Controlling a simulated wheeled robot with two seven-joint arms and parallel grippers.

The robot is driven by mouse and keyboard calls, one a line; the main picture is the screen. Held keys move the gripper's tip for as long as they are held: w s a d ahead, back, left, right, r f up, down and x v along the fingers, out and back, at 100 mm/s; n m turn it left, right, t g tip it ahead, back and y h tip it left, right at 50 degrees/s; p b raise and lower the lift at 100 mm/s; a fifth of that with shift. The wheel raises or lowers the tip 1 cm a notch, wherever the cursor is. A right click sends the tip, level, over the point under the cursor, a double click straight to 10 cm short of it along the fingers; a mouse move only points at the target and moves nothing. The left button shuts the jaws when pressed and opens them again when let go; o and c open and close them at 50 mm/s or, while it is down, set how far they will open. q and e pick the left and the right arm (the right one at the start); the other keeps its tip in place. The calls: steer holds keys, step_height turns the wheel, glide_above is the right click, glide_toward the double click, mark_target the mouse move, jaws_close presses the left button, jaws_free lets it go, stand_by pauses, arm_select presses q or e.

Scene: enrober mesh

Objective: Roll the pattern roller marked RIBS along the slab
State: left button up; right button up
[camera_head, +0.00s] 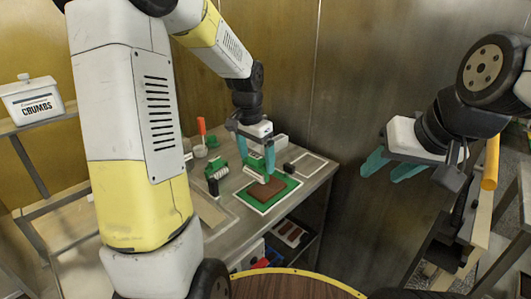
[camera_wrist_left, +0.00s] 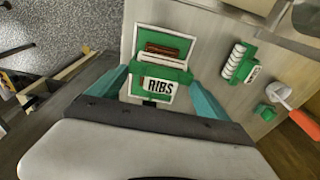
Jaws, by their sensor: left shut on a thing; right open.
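My left gripper (camera_head: 257,158) has teal fingers and is shut on the green holder of the roller marked RIBS (camera_wrist_left: 158,87). Its RIBS label faces the left wrist camera, and its white cylinder (camera_wrist_left: 163,64) lies crosswise beside the slab in that view. The brown slab (camera_head: 268,191) lies on a green mat with a white border (camera_head: 283,197). It also shows in the left wrist view (camera_wrist_left: 168,47), partly covered by the roller. I cannot tell whether the cylinder touches the slab. My right gripper (camera_head: 393,168) is open and empty, off to the right of the table.
A second green-and-white roller (camera_wrist_left: 239,62) lies beside the mat; its label is hard to read. A small green item (camera_wrist_left: 265,111) and an orange-handled tool (camera_wrist_left: 279,94) are near it. A flat tray (camera_head: 310,165) lies at the back right. A CRUMBS container (camera_head: 32,101) stands on a shelf.

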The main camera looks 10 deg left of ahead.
mark_target(257, 173)
arm_select(q)
steer(key=shift+f, duration=2.8)
steer(key=shift+w+d+f, duration=0.1)
steer(key=shift+w+d, duration=0.8)
steer(key=shift+w, duration=0.5)
steer(key=shift+w+d, duration=0.95)
steer(key=shift+w, duration=0.45)
steer(key=shift+w+d+f, duration=0.1)
steer(key=shift+w+d, duration=0.8)
steer(key=shift+w, duration=0.5)
steer(key=shift+f, duration=0.3)
steer(key=shift+s+a, duration=0.6)
steer(key=shift+s, duration=0.3)
steer(key=shift+s+a, duration=0.55)
steer(key=shift+s, duration=0.3)
steer(key=shift+s+a, duration=0.6)
steer(key=shift+s, duration=0.3)
